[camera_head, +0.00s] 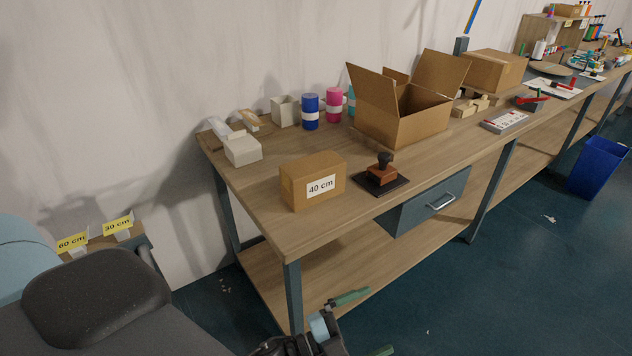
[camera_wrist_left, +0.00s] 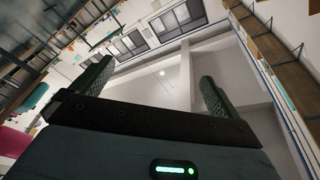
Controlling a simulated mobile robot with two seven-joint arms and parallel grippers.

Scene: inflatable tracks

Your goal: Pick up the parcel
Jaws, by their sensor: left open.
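A brown cardboard parcel (camera_head: 298,189) with a white "40 cm" label stands shut on the near left part of the wooden workbench (camera_head: 262,222). My left gripper (camera_head: 378,322) is at the bottom of the head view, below the bench top and in front of the bench's near leg. Its two green fingers are spread apart with nothing between them, and it is well apart from the parcel. In the left wrist view the open fingers (camera_wrist_left: 156,72) point toward walls and windows, and the parcel is not visible there. My right gripper is not in view.
A stamp on a dark pad (camera_head: 381,178) sits just right of the parcel. Behind are an open carton (camera_head: 402,122), a blue cylinder (camera_head: 310,112) and a white block (camera_head: 243,150). A drawer (camera_head: 432,203) hangs under the bench top. The floor right of the bench is mostly clear.

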